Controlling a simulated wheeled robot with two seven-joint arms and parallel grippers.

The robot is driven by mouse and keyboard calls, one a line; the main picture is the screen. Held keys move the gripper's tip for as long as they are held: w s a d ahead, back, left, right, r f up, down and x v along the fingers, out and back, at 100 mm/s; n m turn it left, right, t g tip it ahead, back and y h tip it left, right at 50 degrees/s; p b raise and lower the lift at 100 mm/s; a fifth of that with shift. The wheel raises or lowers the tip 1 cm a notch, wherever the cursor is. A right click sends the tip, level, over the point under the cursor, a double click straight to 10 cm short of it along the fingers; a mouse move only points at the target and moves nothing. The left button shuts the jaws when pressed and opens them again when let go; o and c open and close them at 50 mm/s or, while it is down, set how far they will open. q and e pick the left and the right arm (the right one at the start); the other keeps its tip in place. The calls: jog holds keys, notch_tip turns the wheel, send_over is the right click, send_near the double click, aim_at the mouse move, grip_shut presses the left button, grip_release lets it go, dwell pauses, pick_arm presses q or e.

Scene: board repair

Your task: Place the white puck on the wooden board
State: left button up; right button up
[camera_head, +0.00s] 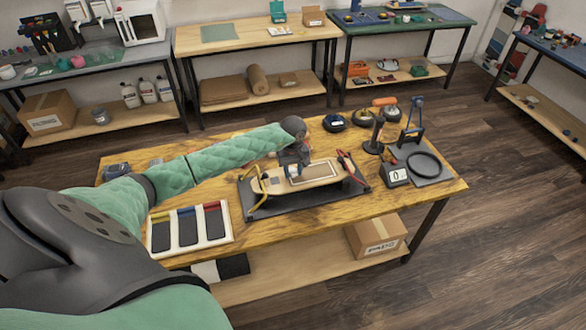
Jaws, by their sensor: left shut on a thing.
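The wooden board (273,186) is a pale, long board with rounded ends. It lies on a dark base in the middle of the wooden table, with a white-edged rectangle on its upper face. My left gripper (295,165) is over the board's back edge, left of its middle, pointing down. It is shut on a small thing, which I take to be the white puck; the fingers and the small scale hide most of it. I cannot tell whether it touches the board. No other white puck is clear in view. My right gripper is not in view.
A yellow clamp (257,181) and a red-handled tool (346,162) stand at the board's ends. A white tray (230,235) with dark slots is front left. A black ring (424,165), a small meter (396,174) and stands are on the right. The table's front right is clear.

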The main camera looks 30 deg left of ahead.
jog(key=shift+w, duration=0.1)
pick_arm(q)
jog(key=shift+f, duration=0.1)
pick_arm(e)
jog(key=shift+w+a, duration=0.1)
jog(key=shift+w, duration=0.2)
pick_arm(q)
jog(key=o, duration=1)
jog(key=shift+o, duration=0.2)
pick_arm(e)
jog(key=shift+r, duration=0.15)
